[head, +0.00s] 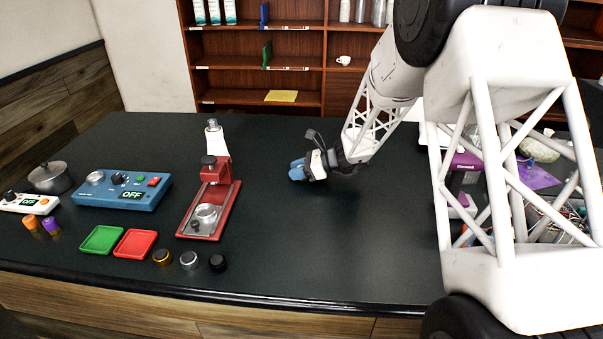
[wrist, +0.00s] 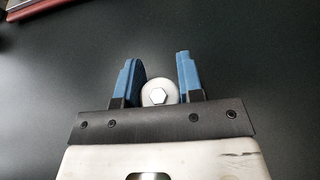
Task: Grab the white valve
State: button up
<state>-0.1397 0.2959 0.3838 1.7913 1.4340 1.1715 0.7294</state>
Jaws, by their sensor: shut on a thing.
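My gripper (head: 297,170) is above the middle of the dark counter, to the right of the red brewer (head: 208,205). In the wrist view, its two blue fingers (wrist: 160,80) stand apart with a round whitish piece with a hexagonal metal centre (wrist: 158,95) between them. I take this piece to be the white valve, held between the fingers. Its lower part is hidden behind my gripper's dark plate. In the head view a small white patch (head: 316,162) shows by the blue fingers, too small to make out clearly.
A white bottle-shaped part (head: 216,140) stands behind the brewer. A blue control box (head: 121,190), green tray (head: 102,240), red tray (head: 135,243) and several knobs (head: 189,260) lie to the left and front. Clutter with a purple box (head: 466,161) is at right. The counter's middle is clear.

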jog(key=shift+r, duration=0.15)
jog(key=shift+r, duration=1.5)
jog(key=shift+s+d+r, duration=0.1)
jog(key=shift+s+r, duration=0.05)
jog(key=shift+s, duration=0.15)
jog(key=s+d, duration=0.1)
jog(key=s, duration=0.3)
jog(key=s+d+r, duration=0.1)
jog(key=s+d, duration=0.1)
jog(key=s, duration=0.3)
jog(key=s+d, duration=0.2)
jog(key=s, duration=0.3)
jog(key=shift+s+r, duration=0.2)
jog(key=shift+s, duration=0.05)
